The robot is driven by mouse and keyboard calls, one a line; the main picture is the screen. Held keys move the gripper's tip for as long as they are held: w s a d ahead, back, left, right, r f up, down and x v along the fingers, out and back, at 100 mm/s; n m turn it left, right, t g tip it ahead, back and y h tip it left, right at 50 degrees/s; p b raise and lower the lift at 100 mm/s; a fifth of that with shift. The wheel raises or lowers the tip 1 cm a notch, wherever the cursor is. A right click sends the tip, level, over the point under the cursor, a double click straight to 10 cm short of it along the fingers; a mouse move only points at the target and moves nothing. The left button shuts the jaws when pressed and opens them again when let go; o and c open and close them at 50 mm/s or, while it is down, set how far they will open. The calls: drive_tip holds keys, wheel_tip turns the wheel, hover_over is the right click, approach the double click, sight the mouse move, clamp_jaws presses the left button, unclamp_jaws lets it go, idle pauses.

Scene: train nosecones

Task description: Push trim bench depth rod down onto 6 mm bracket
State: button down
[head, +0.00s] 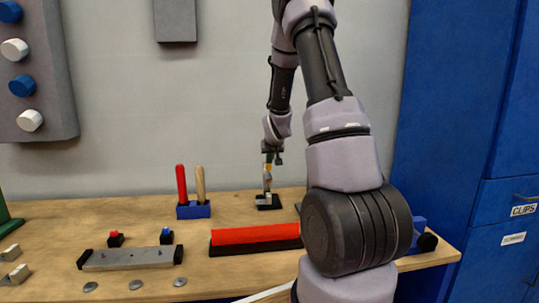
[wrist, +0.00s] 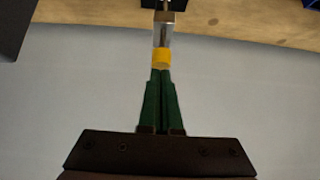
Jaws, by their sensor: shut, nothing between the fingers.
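My gripper (head: 268,160) hangs fingers down over the back of the bench in the head view. In the wrist view its green fingers (wrist: 162,75) are shut together and empty. Their tips meet the yellow top (wrist: 162,57) of a small upright metal piece, seemingly the depth rod; I cannot tell whether they touch it. Below the yellow part is a silvery block (wrist: 164,34), probably the bracket, over a dark base. In the head view this metal piece (head: 267,183) stands on a black base plate (head: 269,203). The seating between rod and bracket is too small to judge.
A blue holder (head: 194,211) with red and tan handles stands to the left. A long red bar (head: 254,234) lies in front. A grey plate fixture (head: 130,258) is at front left. My arm hides part of the bench's right side.

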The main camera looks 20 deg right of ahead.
drive_tip(key=shift+f, duration=0.15)
wheel_tip(320, 180, down, 2)
drive_tip(key=shift+f, duration=0.25)
drive_tip(key=shift+r, duration=0.2)
drive_tip(key=w+r+v, duration=0.1)
drive_tip(key=v, duration=1.1)
drive_tip(key=shift+r, duration=0.7)
drive_tip(key=s+a+r+y, duration=0.1)
drive_tip(key=s+a+r, duration=0.4)
drive_tip(key=s, duration=0.4)
drive_tip(key=s+a+r+g+y, duration=0.1)
drive_tip(key=s+a+r, duration=0.3)
drive_tip(key=s, duration=0.6)
drive_tip(key=s+a+r+m+y, duration=0.1)
drive_tip(key=s+a+r, duration=0.4)
drive_tip(key=s, duration=0.5)
drive_tip(key=shift+s+a+r+g+y, duration=0.2)
drive_tip(key=shift+a+r+g+y, duration=0.1)
drive_tip(key=shift+a+y, duration=0.6)
